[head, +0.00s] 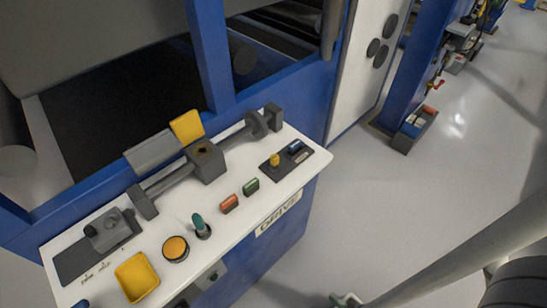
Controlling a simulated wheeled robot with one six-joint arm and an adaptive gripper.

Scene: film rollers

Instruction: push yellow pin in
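A small upright yellow pin (275,159) stands on a dark plate (290,162) near the right end of the white control shelf. A short blue piece (295,146) sits beside it on the same plate. How deep the pin sits cannot be told from this view. My gripper is not clearly in view; a pale link of my arm crosses the lower right, well apart from the pin.
The white shelf (262,205) also bears red (229,204) and green (251,187) buttons, a teal-topped lever (199,224), a round orange button (175,248), a yellow tray (137,277) and a grey bar mechanism (206,162). The grey floor (400,210) right of it is open.

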